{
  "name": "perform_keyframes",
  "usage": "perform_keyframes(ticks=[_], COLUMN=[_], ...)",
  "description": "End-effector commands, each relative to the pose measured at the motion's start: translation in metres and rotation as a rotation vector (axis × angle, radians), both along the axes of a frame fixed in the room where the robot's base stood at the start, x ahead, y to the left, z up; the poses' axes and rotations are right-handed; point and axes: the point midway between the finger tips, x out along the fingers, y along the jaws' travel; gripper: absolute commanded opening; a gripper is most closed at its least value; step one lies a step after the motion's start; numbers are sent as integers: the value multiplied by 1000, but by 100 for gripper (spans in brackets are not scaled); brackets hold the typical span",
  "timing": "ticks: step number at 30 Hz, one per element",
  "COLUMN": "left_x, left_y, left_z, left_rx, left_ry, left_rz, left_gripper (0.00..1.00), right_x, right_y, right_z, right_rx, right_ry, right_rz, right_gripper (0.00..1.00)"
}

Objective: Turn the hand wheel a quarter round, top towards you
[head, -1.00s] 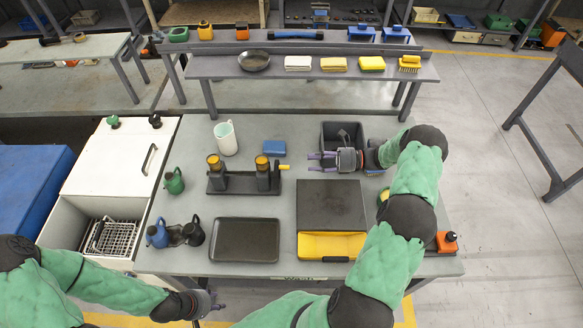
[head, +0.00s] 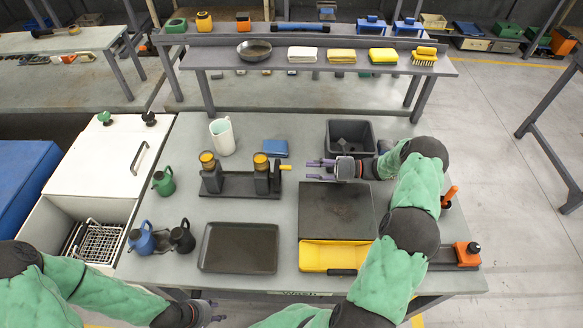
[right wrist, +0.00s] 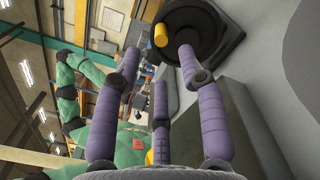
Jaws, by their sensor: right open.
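The hand wheel (right wrist: 205,25) is a dark round disc with a yellow knob (right wrist: 160,35) in the right wrist view. In the head view it is edge-on at the right end of a dark stand (head: 238,191) with two gold-topped posts, its yellow knob (head: 286,167) sticking out to the right. My right gripper (head: 312,163) is open and empty, pointing left at the knob with a small gap between them. Its purple fingers (right wrist: 150,75) also show in the right wrist view, apart from the wheel. My left gripper (head: 214,310) is low at the table's front edge; its opening is unclear.
A dark grey plate (head: 335,208) and a yellow tray (head: 330,256) lie below my right gripper. A dark bin (head: 350,128) stands just behind it. A blue block (head: 274,148) and white jug (head: 222,137) are behind the stand. A black tray (head: 239,247) lies in front.

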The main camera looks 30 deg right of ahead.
Motion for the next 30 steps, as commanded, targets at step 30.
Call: perform_keyframes(ticks=[30], left_x=[0], left_y=[0], left_z=[2], left_rx=[0], left_ry=[0], left_rz=[0], left_gripper=[40], right_x=[40], right_y=[65], right_z=[-1], right_rx=[0], right_ry=[0], right_rz=[0], right_gripper=[1])
